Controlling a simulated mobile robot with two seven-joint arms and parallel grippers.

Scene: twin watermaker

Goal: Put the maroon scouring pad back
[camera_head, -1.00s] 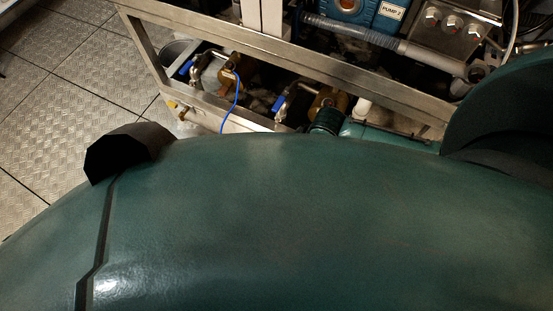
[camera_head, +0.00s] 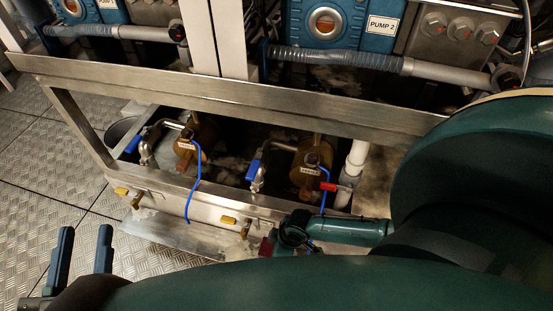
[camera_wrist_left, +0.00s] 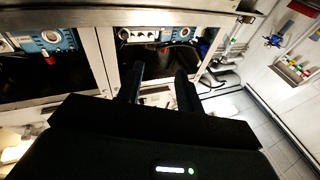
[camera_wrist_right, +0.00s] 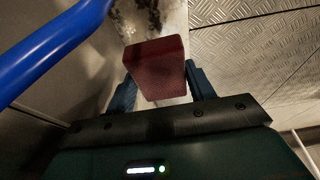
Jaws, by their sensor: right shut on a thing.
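The maroon scouring pad (camera_wrist_right: 155,68) is a thick reddish block. In the right wrist view it sits between the two blue fingers of my right gripper (camera_wrist_right: 160,88), which is shut on it. In the head view a small part of the pad (camera_head: 266,247) shows low in the middle, in front of the metal frame; the right fingers are mostly hidden there by my own arm. My left gripper (camera_head: 85,232) is open and empty at the lower left, over the floor; it also shows in the left wrist view (camera_wrist_left: 160,70).
A steel frame rail (camera_head: 230,90) runs across the rack. Below it are brown valve bodies with blue handles (camera_head: 254,170), a blue hose (camera_head: 194,200) and yellow-handled valves (camera_head: 228,220). Pump 2 (camera_head: 325,24) is above. Patterned floor plates (camera_head: 50,170) at the left are clear.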

